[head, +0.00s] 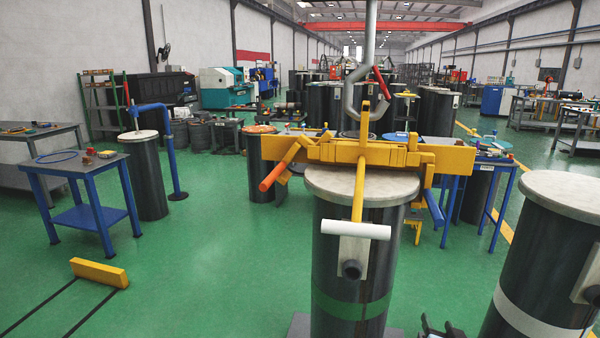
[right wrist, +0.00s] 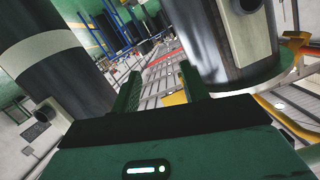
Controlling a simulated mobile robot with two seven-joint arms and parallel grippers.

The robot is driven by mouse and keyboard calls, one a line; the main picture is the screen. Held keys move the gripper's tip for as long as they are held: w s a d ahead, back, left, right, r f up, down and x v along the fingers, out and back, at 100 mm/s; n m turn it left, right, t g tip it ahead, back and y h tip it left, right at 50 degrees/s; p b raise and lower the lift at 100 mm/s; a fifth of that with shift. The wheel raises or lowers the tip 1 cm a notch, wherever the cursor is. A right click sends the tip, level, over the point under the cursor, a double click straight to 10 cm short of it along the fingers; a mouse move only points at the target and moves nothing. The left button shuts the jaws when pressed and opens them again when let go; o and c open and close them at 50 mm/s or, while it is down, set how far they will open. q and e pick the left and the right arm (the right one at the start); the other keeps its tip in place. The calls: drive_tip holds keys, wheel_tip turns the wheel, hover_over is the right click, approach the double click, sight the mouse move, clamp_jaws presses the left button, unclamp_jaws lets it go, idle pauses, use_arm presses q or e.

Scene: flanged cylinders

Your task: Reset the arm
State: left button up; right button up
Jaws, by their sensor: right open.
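My right gripper (head: 440,330) shows only at the bottom edge of the head view, between two dark flanged cylinders. In the right wrist view its two green fingers (right wrist: 160,88) stand apart with nothing between them. The middle cylinder (head: 350,270) has a green band and a pale round lid. A yellow lifting frame (head: 385,152) sits over that lid, with a grey hook (head: 362,100) above it. The right cylinder (head: 535,265) has a white band; a white-banded cylinder (right wrist: 60,65) also shows in the right wrist view. My left gripper is not in view.
A blue table (head: 75,165) stands at the left, near a cylinder (head: 143,178) and a blue post (head: 172,150). A yellow block (head: 99,273) lies on the floor. The green floor (head: 210,270) left of the middle cylinder is mostly clear.

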drive_tip(key=s+a+f+n+g+y, duration=0.1)
drive_tip(key=s+a+f+n+g, duration=0.15)
drive_tip(key=s+f, duration=0.9)
drive_tip(key=s+a+f+n+g+y, duration=0.1)
drive_tip(key=s+a+f, duration=0.2)
drive_tip(key=s, duration=0.6)
drive_tip(key=s+a+f+n+g+y, duration=0.1)
drive_tip(key=s+a+f+n, duration=0.1)
drive_tip(key=s, duration=0.8)
drive_tip(key=s+a+f+n+g+y, duration=0.1)
drive_tip(key=s+a+f+g, duration=0.1)
drive_tip(key=s, duration=0.7)
drive_tip(key=a+f, duration=0.1)
drive_tip(key=a, duration=0.1)
drive_tip(key=shift+s+a+f+n+y, duration=0.3)
drive_tip(key=shift+a+n, duration=0.05)
